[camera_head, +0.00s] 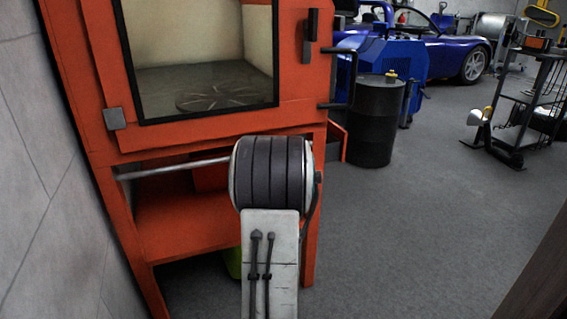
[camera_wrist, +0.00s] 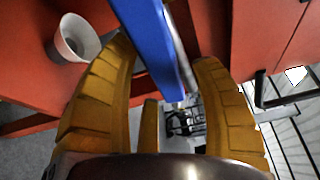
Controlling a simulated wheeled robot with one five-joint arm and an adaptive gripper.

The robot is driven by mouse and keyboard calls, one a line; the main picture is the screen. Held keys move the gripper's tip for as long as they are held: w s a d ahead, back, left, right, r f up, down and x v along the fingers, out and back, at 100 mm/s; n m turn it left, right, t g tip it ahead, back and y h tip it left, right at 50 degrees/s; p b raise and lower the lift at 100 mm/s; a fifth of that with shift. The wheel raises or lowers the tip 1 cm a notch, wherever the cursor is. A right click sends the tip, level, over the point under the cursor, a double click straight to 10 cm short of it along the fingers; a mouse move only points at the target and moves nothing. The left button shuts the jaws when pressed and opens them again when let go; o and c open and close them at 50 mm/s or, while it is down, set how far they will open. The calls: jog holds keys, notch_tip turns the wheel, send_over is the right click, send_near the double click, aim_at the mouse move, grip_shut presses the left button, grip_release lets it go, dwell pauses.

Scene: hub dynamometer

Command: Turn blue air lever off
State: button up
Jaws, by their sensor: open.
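The blue lever (camera_wrist: 153,50) is a long flat bar in the wrist view, running from the top edge down between my fingers. My gripper (camera_wrist: 163,57) is open, with one yellow ribbed finger on each side of the lever. The lever is nearer the left fingertip; I cannot tell whether it touches. The lever's upper end is cut off by the frame. Neither the lever nor my gripper can be made out in the head view, where my arm blocks part of the red cabinet (camera_head: 220,128).
A white cup-shaped piece (camera_wrist: 76,38) is by the red surface left of my gripper. In the head view, a black drum (camera_head: 375,122) and blue machine (camera_head: 372,60) stand right of the cabinet, with a dark cart (camera_head: 522,105) farther right. The grey floor between is clear. A wall lies left.

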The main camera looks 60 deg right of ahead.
jog(key=v, duration=0.7)
jog(key=shift+a, duration=0.25)
jog(key=shift+o, duration=0.3)
jog(key=shift+s, duration=0.1)
